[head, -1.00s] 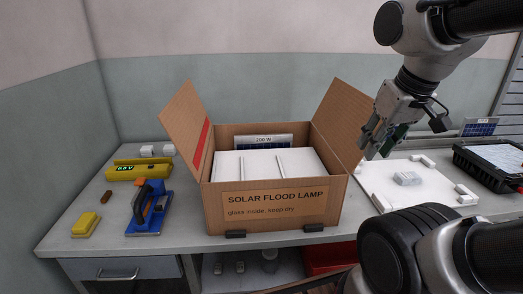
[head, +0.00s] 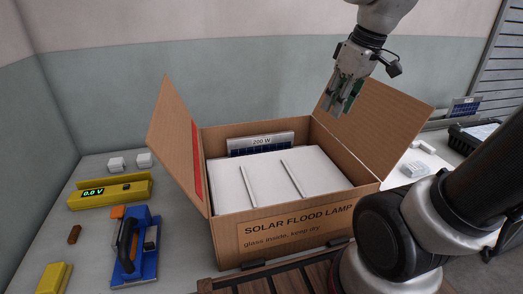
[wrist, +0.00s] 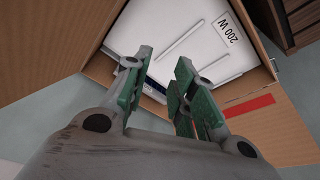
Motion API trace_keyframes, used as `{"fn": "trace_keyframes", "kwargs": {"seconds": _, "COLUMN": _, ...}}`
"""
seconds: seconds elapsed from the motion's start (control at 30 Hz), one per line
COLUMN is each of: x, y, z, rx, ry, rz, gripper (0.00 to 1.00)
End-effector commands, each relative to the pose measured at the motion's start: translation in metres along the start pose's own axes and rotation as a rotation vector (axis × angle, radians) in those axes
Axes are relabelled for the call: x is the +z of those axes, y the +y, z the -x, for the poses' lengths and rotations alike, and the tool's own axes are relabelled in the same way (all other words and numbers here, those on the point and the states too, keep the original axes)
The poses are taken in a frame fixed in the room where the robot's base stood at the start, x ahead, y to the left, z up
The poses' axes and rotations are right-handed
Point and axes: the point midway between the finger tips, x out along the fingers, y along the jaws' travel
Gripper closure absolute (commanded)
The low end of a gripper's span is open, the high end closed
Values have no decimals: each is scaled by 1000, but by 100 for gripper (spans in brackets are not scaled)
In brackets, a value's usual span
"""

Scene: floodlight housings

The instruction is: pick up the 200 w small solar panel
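The 200 W small solar panel (head: 262,148) stands at the back of the open cardboard box (head: 295,233), behind a white insert (head: 270,178). Its white top strip reads 200 W, with dark blue cells below; its lower part is hidden. My gripper (head: 342,98) is open and empty, above the box's back right, to the right of the panel and apart from it. In the wrist view, the gripper's green-padded fingers (wrist: 158,72) are spread, and a bluish bit of panel (wrist: 155,87) shows between them.
The box's left flap (head: 176,140) and right flap (head: 372,115) stand raised beside the opening. A yellow meter (head: 110,192), a blue tool (head: 135,250) and small white blocks (head: 116,164) lie left. A black tray (head: 470,137) is at right.

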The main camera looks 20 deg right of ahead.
Motion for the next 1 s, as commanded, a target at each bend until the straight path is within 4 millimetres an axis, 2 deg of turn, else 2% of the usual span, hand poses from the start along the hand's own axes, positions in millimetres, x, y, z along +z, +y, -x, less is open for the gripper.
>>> {"fn": "trace_keyframes", "kwargs": {"seconds": 0.27, "x": -53, "y": 8, "z": -27, "rx": -86, "ry": -20, "rz": 232, "gripper": 74}}
{"fn": "trace_keyframes", "kwargs": {"seconds": 0.37, "x": -78, "y": 12, "z": -45, "rx": -129, "ry": -22, "rz": 344, "gripper": 74}}
{"fn": "trace_keyframes", "kwargs": {"seconds": 0.47, "x": -109, "y": 16, "z": -72, "rx": -184, "ry": -16, "rz": 486, "gripper": 74}}
{"fn": "trace_keyframes", "kwargs": {"seconds": 0.6, "x": -155, "y": 21, "z": -126, "rx": -273, "ry": 16, "rz": 722, "gripper": 74}}
{"fn": "trace_keyframes", "kwargs": {"seconds": 0.7, "x": -179, "y": 22, "z": -161, "rx": -322, "ry": 47, "rz": 862, "gripper": 74}}
{"fn": "trace_keyframes", "kwargs": {"seconds": 0.83, "x": -196, "y": 22, "z": -195, "rx": -361, "ry": 83, "rz": 983, "gripper": 74}}
{"fn": "trace_keyframes", "kwargs": {"seconds": 1.0, "x": -203, "y": 20, "z": -215, "rx": -379, "ry": 101, "rz": 1043, "gripper": 74}}
